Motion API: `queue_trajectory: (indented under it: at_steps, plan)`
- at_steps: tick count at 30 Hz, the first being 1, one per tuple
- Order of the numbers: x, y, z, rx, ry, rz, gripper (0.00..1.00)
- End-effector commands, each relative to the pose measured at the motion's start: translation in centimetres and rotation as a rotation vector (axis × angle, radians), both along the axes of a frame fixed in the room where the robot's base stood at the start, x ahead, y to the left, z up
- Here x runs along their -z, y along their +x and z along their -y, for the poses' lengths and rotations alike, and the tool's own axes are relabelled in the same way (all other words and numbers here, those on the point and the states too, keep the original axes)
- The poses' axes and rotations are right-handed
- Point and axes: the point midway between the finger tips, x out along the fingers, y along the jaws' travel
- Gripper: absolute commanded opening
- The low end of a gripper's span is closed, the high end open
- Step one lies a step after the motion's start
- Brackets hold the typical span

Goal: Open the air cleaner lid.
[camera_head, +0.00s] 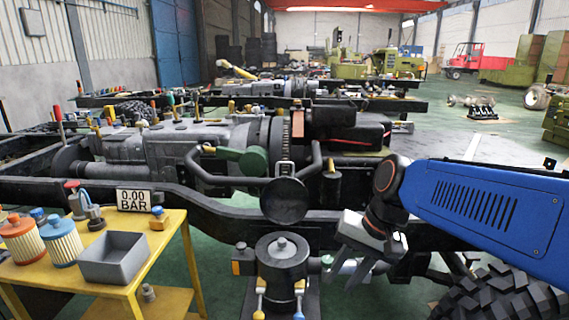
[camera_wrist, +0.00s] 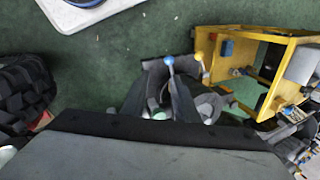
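The air cleaner is a dark round canister (camera_head: 284,268) at the front centre, with a knob in the middle of its top. Levers with yellow and blue ends hang at its front. A round dark disc (camera_head: 284,203) stands upright just behind it, with a small metal handle at its upper edge; it looks like the lid, raised. My gripper (camera_head: 339,278) is just right of the canister, fingers pointing down and left, apart and empty. In the wrist view, my gripper's fingers (camera_wrist: 152,112) partly hide the canister; contact cannot be told.
The chassis frame (camera_head: 215,214) runs behind the canister. A tyre (camera_head: 500,295) is at lower right.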

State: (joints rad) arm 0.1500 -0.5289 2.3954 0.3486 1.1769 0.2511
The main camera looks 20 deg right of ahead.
Motion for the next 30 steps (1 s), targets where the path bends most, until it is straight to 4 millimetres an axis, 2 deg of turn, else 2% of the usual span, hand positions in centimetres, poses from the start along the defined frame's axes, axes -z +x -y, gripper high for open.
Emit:
queue_trajectory:
  at_steps: [9,17,23,30]
  plan:
    - [-3.0,6.7,-1.5,0.323,0.354,-0.258,0.27]
    - [-6.2,13.4,-0.5,0.545,0.65,-0.461,0.27]
    - [-8.6,19.0,2.2,0.682,0.885,-0.611,0.27]
    - [-11.2,25.2,7.8,0.796,1.166,-0.777,0.27]
